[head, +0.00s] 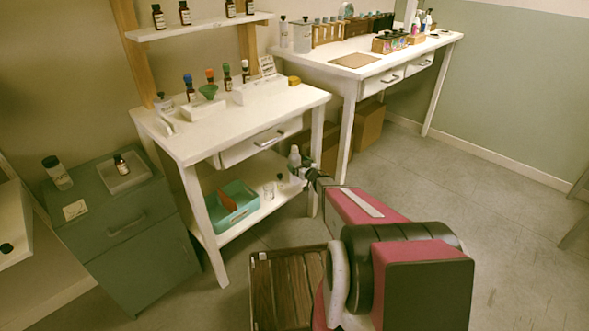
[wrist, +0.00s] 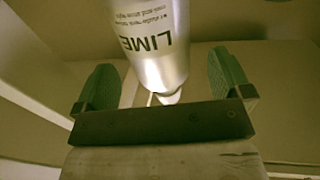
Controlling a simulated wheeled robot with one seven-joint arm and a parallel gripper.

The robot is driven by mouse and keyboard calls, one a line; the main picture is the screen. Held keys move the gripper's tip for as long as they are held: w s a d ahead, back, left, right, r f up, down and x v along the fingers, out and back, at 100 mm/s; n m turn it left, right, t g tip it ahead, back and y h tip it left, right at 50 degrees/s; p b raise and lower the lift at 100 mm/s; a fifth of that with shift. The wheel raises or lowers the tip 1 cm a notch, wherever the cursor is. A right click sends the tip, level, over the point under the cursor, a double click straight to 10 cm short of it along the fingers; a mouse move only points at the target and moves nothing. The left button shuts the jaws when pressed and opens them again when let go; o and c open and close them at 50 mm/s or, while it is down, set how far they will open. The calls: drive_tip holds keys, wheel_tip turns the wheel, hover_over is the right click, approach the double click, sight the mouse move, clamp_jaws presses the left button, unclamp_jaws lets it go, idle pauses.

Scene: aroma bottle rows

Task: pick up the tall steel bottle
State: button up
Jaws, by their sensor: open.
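The tall steel bottle (head: 294,157) stands on the lower shelf of the near white table, at its right end. In the wrist view the silvery bottle (wrist: 155,40) shows large, with a dark "LIME" label that reads upside down. My gripper (wrist: 165,65) is open. Its two green finger pads lie left and right of the bottle, with a visible gap on each side in the picture. In the head view my gripper (head: 303,174) is small and close to the bottle, which it partly hides. The bottle's far end is cut off in the wrist view.
The lower shelf (head: 258,213) also holds a teal box (head: 232,204), a clear glass (head: 269,190) and a small dark-capped bottle (head: 280,181). The table's right front leg (head: 317,150) is close to my gripper. The tabletop (head: 245,120) is above the shelf.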

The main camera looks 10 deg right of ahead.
drive_tip(key=x, duration=0.4)
drive_tip(key=c, duration=1.4)
drive_tip(key=shift+s+r, duration=0.1)
